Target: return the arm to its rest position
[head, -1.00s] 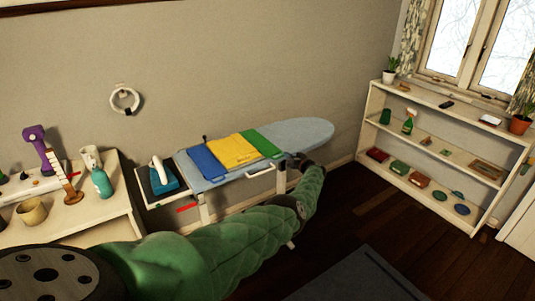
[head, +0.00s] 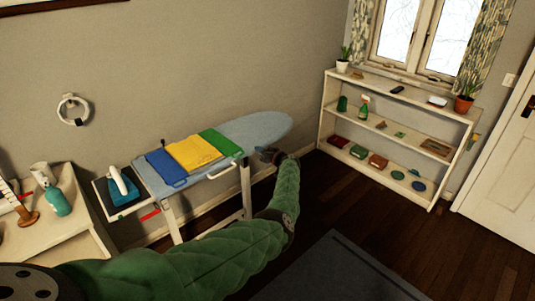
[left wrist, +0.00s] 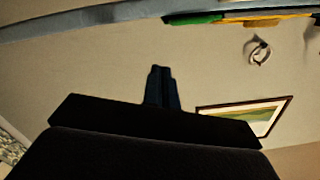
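My left arm, in a green quilted sleeve, reaches out from the lower left of the head view. My left gripper (head: 268,155) is beside the near edge of the ironing board (head: 260,127). In the left wrist view its fingers (left wrist: 162,88) are together, with nothing visible between them. Blue, yellow and green folded cloths (head: 195,152) lie on the board, apart from the gripper. My right gripper is not in view.
An iron (head: 123,188) stands on the board's left end. A side table (head: 60,234) holds a teal bottle (head: 56,202). A low shelf (head: 400,142) stands under the window at right. A dark rug (head: 335,272) lies on open floor.

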